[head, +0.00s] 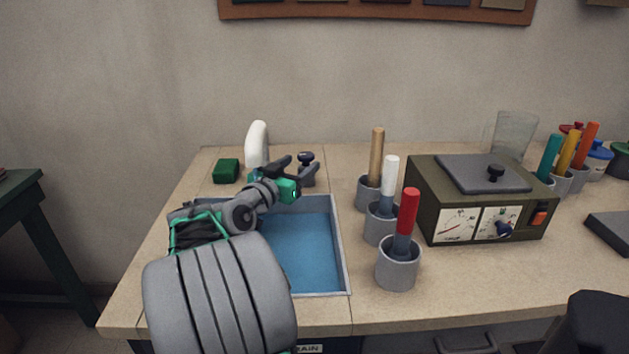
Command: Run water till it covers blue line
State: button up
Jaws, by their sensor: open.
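The sink basin (343,262) is set into the bench at centre-left, with a blue surface (312,248) inside. I cannot tell how deep any water is, and I see no separate blue line; my arm covers the basin's left part. A white curved spout (257,143) stands behind the basin. A dark-topped tap knob (306,157) stands to its right at the back. My gripper (303,165) is open, its fingers close to the knob. I cannot tell whether they touch it. No running stream shows under the spout, though my arm partly hides that area.
A green sponge-like block (226,171) lies left of the spout. Several grey cups with coloured-handled tools, including a red one (398,263), stand right of the basin. An olive box with dials (478,200) is farther right. The bench front right of the basin is clear.

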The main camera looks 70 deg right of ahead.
aim_at(310, 153)
jog(key=shift+w+d+r, duration=0.1)
jog(key=shift+d, duration=0.2)
jog(key=d, duration=0.7)
jog(key=shift+d+r, duration=0.1)
jog(key=shift+d, duration=0.1)
jog(key=shift+c, duration=0.2)
jog(key=shift+s, duration=0.2)
grip_shut()
